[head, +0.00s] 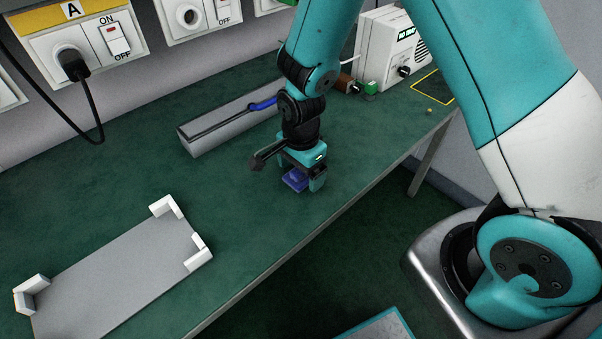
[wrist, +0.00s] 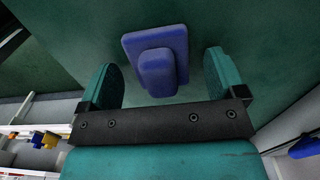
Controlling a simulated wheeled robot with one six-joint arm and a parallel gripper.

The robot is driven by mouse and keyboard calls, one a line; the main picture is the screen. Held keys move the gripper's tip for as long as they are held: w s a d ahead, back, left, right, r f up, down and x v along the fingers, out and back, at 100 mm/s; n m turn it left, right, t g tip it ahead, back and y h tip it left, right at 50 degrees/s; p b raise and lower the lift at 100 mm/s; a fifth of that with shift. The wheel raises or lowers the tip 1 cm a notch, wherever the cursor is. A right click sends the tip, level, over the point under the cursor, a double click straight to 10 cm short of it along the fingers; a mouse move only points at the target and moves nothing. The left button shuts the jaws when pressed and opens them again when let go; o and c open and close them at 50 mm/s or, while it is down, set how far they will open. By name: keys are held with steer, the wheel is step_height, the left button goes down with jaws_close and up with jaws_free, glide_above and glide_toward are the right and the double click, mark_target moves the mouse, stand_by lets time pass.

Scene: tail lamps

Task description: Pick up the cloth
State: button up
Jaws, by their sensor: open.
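The cloth (head: 294,180) is a blue, flat pad with a smaller raised block on top, lying on the green bench top. In the wrist view the cloth (wrist: 135,45) shows whole, between and slightly beyond the fingertips. My gripper (head: 301,177) points down over it, low to the bench. In the wrist view my gripper (wrist: 163,78) is open, one finger on each side of the raised block, with gaps visible on both sides. In the head view the fingers partly hide the cloth.
A long grey box (head: 205,138) lies behind my gripper, with a blue part at its right end. A grey plate (head: 105,275) with white corner brackets lies at lower left. A white device (head: 378,55) stands at the back. The bench's front edge runs close by.

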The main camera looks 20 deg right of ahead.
steer(key=shift+f, duration=0.2)
steer(key=c, duration=1)
steer(key=shift+r, duration=0.15)
step_height(320, 180, up, 20)
steer(key=p, duration=0.1)
steer(key=shift+p, duration=0.3)
